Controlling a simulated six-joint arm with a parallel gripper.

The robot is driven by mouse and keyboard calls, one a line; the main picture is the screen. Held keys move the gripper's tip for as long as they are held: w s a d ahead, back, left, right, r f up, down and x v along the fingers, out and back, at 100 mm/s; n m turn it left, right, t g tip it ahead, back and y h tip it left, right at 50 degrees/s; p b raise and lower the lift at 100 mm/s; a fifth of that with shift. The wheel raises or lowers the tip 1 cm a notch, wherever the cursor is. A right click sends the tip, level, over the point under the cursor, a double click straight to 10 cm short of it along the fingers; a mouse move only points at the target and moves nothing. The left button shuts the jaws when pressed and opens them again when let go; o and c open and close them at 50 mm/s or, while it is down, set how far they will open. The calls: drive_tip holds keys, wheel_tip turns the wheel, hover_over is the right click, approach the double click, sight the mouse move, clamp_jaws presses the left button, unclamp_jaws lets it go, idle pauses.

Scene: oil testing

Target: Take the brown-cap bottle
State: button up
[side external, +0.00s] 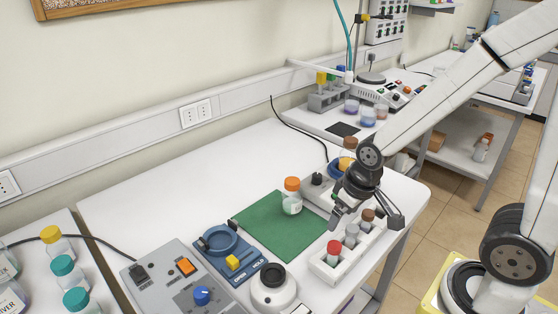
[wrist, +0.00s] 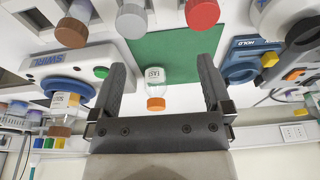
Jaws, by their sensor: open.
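In the wrist view the bottle (wrist: 63,113) is at the left, outside my left finger. A smaller brown-capped vial (side external: 367,217) stands in the white rack (side external: 322,270) beside grey and red-capped ones; it also shows in the wrist view (wrist: 72,28). My gripper (side external: 367,215) is open and empty above the rack area. In the wrist view an orange-cap bottle (wrist: 155,88) appears between the fingers but farther off.
The orange-cap bottle (side external: 292,196) stands on the green mat (side external: 275,235). A blue clamp device (side external: 228,258), a grey control box (side external: 170,285) and a round white device (side external: 273,288) lie at front left. The table's back left is clear.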

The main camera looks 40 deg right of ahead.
drive_tip(key=w+d+r+m, duration=0.2)
drive_tip(key=w+d+m, duration=0.3)
drive_tip(key=w, duration=0.1)
drive_tip(key=m+g, duration=0.2)
drive_tip(key=m, duration=0.8)
approach(351, 139)
drive_tip(key=f, duration=0.3)
drive_tip(key=a+f, duration=0.1)
drive_tip(key=f, duration=0.1)
drive_tip(key=shift+w+f, duration=0.1)
drive_tip(key=shift+w, duration=0.15)
drive_tip(key=shift+d+m+g, duration=0.3)
drive_tip(key=shift+d+m, duration=0.15)
drive_tip(key=shift+m, duration=0.05)
drive_tip(key=shift+f, duration=1.2)
drive_tip(key=shift+f, duration=2.55)
drive_tip(key=shift+c, duration=0.2)
